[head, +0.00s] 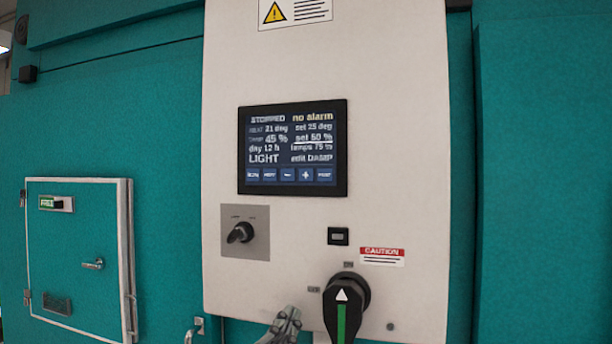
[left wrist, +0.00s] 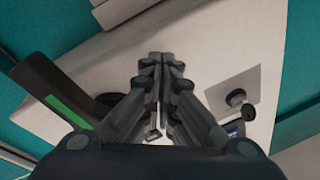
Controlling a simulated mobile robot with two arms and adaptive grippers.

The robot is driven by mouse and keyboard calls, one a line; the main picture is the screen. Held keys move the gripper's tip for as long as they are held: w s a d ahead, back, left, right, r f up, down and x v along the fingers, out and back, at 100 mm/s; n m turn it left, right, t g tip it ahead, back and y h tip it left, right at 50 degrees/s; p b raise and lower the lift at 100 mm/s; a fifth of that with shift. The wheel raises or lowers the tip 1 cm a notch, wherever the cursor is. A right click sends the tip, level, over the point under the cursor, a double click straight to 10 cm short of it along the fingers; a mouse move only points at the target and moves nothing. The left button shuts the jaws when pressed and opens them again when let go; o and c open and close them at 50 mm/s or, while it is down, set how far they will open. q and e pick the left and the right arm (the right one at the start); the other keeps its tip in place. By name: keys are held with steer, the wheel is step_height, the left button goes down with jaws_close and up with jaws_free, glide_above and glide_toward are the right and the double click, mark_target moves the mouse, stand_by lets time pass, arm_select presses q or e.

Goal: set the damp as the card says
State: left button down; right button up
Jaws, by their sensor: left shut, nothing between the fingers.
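The touch screen (head: 292,147) on the pale control panel (head: 400,130) reads STOPPED, no alarm, damp about 45 %, set 50 % underlined, and edit DAMP. A row of blue buttons runs along its bottom, with minus (head: 287,174) and plus (head: 305,175) in it. Their small lettering is blurred. My left gripper (head: 289,314) is at the panel's lower edge, below the screen and apart from it. In the left wrist view its fingers (left wrist: 160,58) are together and empty. No card with a damp value is readable. My right gripper is not in view.
A black handle with a green stripe (head: 342,322) stands out just right of my left gripper. A rotary knob (head: 240,233) sits on a grey plate below the screen. A caution label (head: 382,256) and a small closed door (head: 75,260) also show.

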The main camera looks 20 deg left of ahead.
mark_target(303, 176)
arm_select(q)
steer(key=s+d+r+t, duration=0.1)
steer(key=s+r+t, duration=0.2)
steer(key=r, duration=0.8)
steer(key=s+d+r+m+t, duration=0.1)
steer(key=s+r+t, duration=0.3)
steer(key=r, duration=0.8)
steer(key=shift+s+d+m, duration=0.3)
steer(key=shift+s+d, duration=0.05)
steer(key=shift+s, duration=0.85)
steer(key=w, duration=0.4)
steer(key=w+b, duration=0.1)
steer(key=w, duration=0.3)
steer(key=shift+w+d, duration=0.2)
steer(key=shift+w, duration=0.2)
